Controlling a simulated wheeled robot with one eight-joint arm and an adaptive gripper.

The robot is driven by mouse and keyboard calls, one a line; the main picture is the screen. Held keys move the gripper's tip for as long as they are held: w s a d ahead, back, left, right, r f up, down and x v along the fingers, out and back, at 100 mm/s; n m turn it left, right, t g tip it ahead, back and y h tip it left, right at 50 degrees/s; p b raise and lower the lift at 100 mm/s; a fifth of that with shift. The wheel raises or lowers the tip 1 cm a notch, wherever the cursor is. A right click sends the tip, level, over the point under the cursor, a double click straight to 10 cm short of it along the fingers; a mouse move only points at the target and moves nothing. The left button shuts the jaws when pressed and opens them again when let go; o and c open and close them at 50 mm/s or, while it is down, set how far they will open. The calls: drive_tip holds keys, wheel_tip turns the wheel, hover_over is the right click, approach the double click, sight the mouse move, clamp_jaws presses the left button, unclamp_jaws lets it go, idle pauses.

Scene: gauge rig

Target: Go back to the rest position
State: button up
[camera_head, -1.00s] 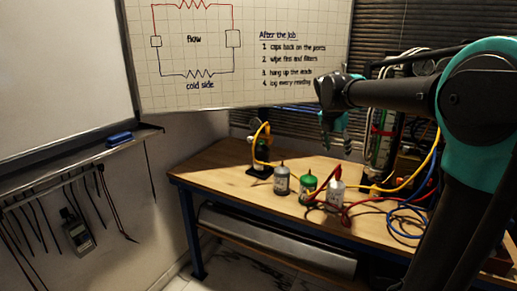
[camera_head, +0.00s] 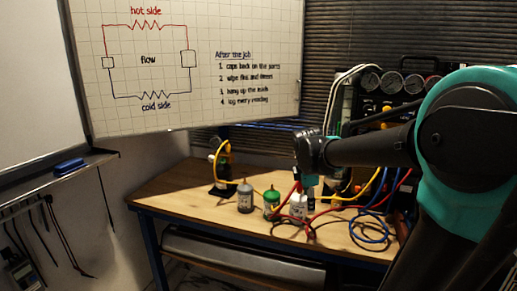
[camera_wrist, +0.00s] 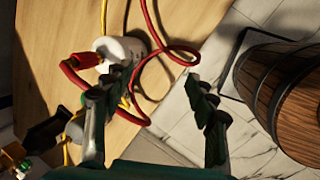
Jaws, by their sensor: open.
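My gripper (camera_head: 310,190) hangs from the arm over the front right part of the wooden workbench (camera_head: 170,190), close to the white bottle (camera_head: 298,206) in the head view. The white bottle (camera_wrist: 135,48) and a red hose (camera_wrist: 160,45) show beyond the fingers. No marked rest position shows.
A grey bottle (camera_head: 245,198) and a green bottle (camera_head: 271,204) stand left of the white one. Blue hoses (camera_head: 372,228) and a gauge panel (camera_head: 402,88) are at the right. A wooden barrel (camera_wrist: 285,90) stands on the tiled floor beside the bench.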

drive_tip(key=s+d+f+m+y, duration=0.1)
drive_tip(key=s+d+f+m, duration=0.1)
drive_tip(key=s+f+m, duration=1.3)
drive_tip(key=s+m, duration=0.3)
drive_tip(key=shift+s+d+f+t+y, duration=0.25)
drive_tip(key=shift+d+f+t+y, duration=0.05)
drive_tip(key=shift+d+f, duration=0.1)
drive_tip(key=shift+w, duration=0.1)
